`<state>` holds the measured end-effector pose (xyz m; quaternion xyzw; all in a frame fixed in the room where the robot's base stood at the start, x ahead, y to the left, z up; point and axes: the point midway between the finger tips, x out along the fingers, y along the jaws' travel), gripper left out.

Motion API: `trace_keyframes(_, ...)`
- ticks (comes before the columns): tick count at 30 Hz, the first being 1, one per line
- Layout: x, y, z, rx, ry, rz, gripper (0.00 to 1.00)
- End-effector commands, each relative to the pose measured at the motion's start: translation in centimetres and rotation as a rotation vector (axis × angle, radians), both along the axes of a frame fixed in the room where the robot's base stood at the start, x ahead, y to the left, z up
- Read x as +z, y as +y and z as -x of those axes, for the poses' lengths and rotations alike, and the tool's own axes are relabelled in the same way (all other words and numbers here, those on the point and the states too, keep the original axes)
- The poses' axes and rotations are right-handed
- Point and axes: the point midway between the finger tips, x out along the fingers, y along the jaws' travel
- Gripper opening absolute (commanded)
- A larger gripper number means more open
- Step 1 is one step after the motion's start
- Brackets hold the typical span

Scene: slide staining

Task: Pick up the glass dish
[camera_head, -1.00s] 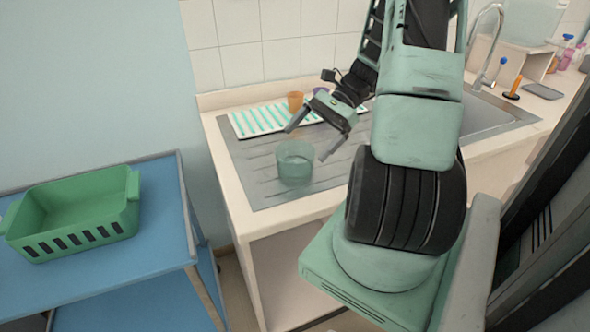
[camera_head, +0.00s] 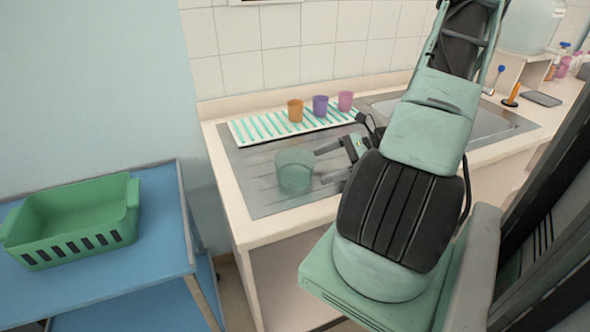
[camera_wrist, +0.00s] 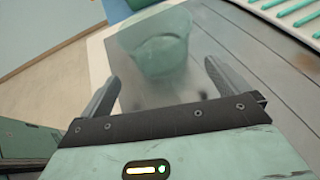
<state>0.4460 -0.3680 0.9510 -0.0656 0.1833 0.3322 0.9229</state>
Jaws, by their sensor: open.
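The glass dish (camera_head: 295,171) is a clear greenish round vessel standing upright on the metal drainboard (camera_head: 262,200). My gripper (camera_head: 325,165) is open and empty at the right side of the dish, its fingers pointing left toward it. In the wrist view the dish (camera_wrist: 155,45) lies ahead of the two spread fingers of my gripper (camera_wrist: 162,85). The dish looks to be beyond the fingertips rather than between them. I cannot tell whether a fingertip touches it.
A white rack with green stripes (camera_head: 246,131) lies behind the dish. Orange (camera_head: 295,111), purple (camera_head: 320,106) and pink (camera_head: 345,101) cups stand on it. A sink (camera_head: 490,125) is at the right. A green basket (camera_head: 75,222) sits on a blue cart (camera_head: 110,285) at the left.

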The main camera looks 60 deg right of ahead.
Motion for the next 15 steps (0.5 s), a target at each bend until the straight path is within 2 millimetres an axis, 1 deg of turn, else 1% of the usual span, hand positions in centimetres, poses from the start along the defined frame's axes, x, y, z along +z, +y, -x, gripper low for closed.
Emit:
trace_keyframes(1,-0.2,0.5,-0.6,0.002,0.000,-0.004,1.00)
trace_keyframes(3,-0.5,0.9,-1.1,0.002,0.000,-0.001,1.00)
trace_keyframes(10,-1.0,1.9,-2.3,0.001,0.000,-0.002,1.00)
trace_keyframes(15,-1.8,3.6,-4.2,0.003,0.000,-0.005,1.00)
